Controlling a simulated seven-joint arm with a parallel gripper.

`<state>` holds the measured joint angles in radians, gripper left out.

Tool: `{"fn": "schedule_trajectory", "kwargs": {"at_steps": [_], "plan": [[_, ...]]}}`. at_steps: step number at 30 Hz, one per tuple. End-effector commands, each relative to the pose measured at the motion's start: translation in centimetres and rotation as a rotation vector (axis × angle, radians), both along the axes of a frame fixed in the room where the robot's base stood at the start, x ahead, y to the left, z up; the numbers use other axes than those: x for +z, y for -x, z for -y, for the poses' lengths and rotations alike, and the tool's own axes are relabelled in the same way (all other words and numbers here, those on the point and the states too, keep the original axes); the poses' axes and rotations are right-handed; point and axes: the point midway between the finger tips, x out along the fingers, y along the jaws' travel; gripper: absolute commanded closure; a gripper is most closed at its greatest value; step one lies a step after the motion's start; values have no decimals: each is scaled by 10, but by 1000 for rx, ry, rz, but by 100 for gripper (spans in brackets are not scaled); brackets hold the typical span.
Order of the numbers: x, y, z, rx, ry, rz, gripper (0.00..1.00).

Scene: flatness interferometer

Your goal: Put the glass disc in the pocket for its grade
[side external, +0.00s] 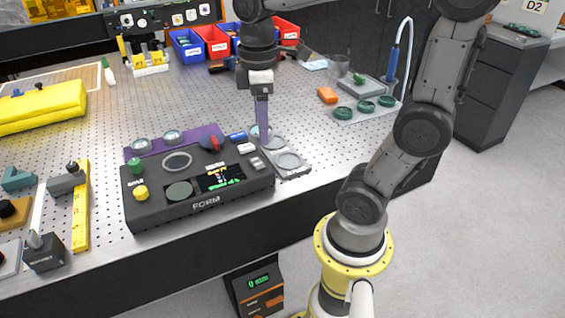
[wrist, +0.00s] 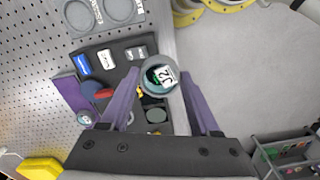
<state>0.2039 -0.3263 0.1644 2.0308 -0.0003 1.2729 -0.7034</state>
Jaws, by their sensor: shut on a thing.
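My gripper (wrist: 162,82) is shut on a clear glass disc (wrist: 158,76), which sits between the purple fingertips in the wrist view. Dark marks on a white patch show through or on the disc; I cannot read them surely. In the side view my gripper (side external: 263,138) points down just behind the instrument, at the left end of the grey pocket tray (side external: 301,172). The disc is largely hidden by the fingers there. The tray has round pockets with labels too small to read; two show clearly in the wrist view (wrist: 101,15).
The black FORM instrument (side external: 207,204) has a round window, knobs and a lit screen, its text unclear. A white tray with green rings (side external: 345,114) and an orange block (side external: 327,95) stand right.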

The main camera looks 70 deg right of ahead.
Motion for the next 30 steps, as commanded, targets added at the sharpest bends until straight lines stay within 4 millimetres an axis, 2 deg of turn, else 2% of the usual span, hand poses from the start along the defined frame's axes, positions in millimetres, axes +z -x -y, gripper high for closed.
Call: {"fn": "schedule_trajectory", "kwargs": {"at_steps": [1,6,9,13,20,23,30], "plan": [[-1,21,8,-16,1,4,95],[-10,81,21,-81,1,4,95],[-15,106,23,-146,2,5,95],[-17,125,24,-235,0,1,95],[-16,129,31,-303,-1,-2,95],[-23,118,41,-306,-4,-5,95],[-47,77,75,-304,-4,-7,95]]}}
